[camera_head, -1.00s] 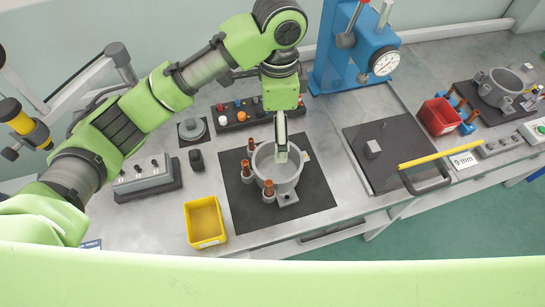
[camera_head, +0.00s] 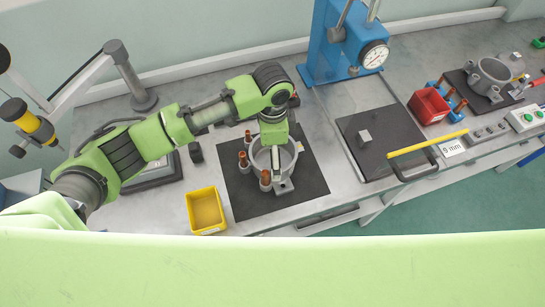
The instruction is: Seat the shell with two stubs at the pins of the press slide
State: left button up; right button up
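A grey metal shell (camera_head: 286,159) stands upright on a black mat (camera_head: 305,188) in the middle of the bench. Copper-coloured stubs or pins (camera_head: 265,179) stand close around its left and front sides; how many belong to the shell I cannot tell. My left gripper (camera_head: 276,158) points down at the shell, its fingers at or inside the rim. The fingers are seen edge-on, so their opening and contact are unclear. A dark slide plate (camera_head: 400,132) with a handle and a small metal block (camera_head: 365,136) lies in front of the blue press (camera_head: 335,55). My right gripper is out of view.
A second grey shell (camera_head: 487,77) stands on a mat at the right, near a red bin (camera_head: 429,106). A yellow bin (camera_head: 206,211) is left of the middle mat. A yellow bar (camera_head: 428,143) crosses the slide's front edge.

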pick_arm(q)
jog(key=c, duration=1.2)
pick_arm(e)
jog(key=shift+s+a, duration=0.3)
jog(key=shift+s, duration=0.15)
pick_arm(q)
jog(key=shift+w+r, duration=0.1)
jog(key=shift+r, duration=0.7)
jog(key=s+d+r+b, duration=0.4)
jog(key=s+d+r, duration=0.4)
jog(key=d+r, duration=0.3)
jog(key=shift+s+d+r+b, duration=0.2)
jog(key=shift+r+b, duration=0.05)
jog(key=shift+b, duration=0.15)
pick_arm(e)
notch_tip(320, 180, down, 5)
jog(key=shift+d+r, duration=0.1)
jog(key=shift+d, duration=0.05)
